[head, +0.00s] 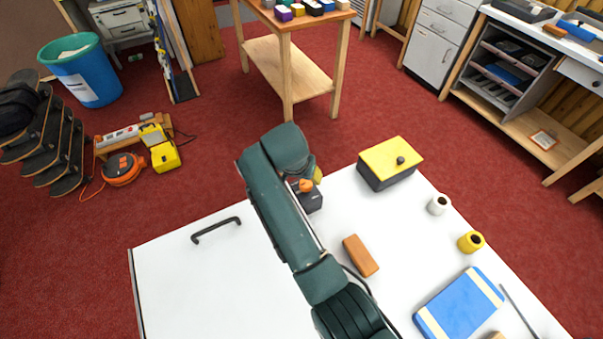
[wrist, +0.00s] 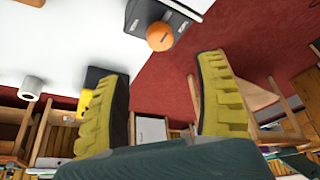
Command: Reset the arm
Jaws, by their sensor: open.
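My arm reaches over the white bench (head: 180,270) in the head view. My gripper, mostly hidden behind the arm there, shows only a bit of yellow finger (head: 318,175). In the wrist view my gripper (wrist: 164,68) has its two yellow ribbed fingers spread wide, with nothing between them. A dark block with an orange round knob (wrist: 160,37) lies beyond the fingertips, apart from them. In the head view this dark block (head: 311,200) stands close beside the arm, near the bench's far edge.
A dark box with a yellow lid (head: 385,157), a white spool (head: 437,206), a yellow spool (head: 471,243), a blue book (head: 455,308) and a brown block (head: 360,256) are on the right half. A black handle (head: 216,230) is at left; the bench around it is clear.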

